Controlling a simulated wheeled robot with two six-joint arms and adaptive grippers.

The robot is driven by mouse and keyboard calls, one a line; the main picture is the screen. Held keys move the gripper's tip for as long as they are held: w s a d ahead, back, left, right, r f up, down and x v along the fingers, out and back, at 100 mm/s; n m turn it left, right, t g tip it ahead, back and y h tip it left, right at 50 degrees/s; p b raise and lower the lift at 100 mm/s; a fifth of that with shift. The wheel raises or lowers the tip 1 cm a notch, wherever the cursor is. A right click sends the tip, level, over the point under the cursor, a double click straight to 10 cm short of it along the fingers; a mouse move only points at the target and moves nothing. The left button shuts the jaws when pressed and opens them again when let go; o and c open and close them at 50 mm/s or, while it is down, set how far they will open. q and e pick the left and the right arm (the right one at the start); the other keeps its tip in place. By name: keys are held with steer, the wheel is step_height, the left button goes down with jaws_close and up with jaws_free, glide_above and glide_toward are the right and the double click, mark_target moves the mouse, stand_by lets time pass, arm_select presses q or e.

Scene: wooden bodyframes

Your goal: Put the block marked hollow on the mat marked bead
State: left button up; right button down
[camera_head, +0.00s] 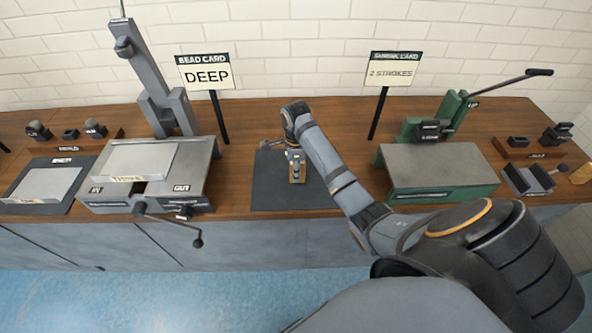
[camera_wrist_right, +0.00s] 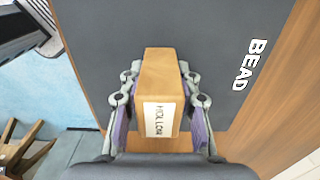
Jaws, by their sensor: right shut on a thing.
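The wooden block marked HOLLOW (camera_wrist_right: 158,88) is tan, with a white label on its near end. My right gripper (camera_wrist_right: 160,105) is shut on it, with one finger on each long side. In the head view the right gripper (camera_head: 295,156) points down over the dark mat (camera_head: 267,185), and the block (camera_head: 297,173) shows between its fingers. The mat, marked BEAD, also fills much of the right wrist view (camera_wrist_right: 210,45). The block is over the mat; I cannot tell whether it touches it. My left gripper is not in view.
A grey machine (camera_head: 150,200) with a crank stands left of the mat, and a green machine (camera_head: 440,175) with a lever stands to the right. Signposts reading DEEP (camera_head: 206,75) and 2 STROKES (camera_head: 391,72) rise behind. The mat's left part is bare.

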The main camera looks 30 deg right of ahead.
steer(key=c, duration=1)
jaws_free()
steer(key=shift+o, duration=0.2)
steer(key=shift+r, duration=0.2)
step_height(320, 180, up, 3)
steer(key=shift+r, duration=0.1)
step_height(320, 180, up, 9)
steer(key=p, duration=0.7)
steer(key=shift+s+f+p, duration=0.1)
steer(key=shift+f+p, duration=0.1)
steer(key=shift+p, duration=0.1)
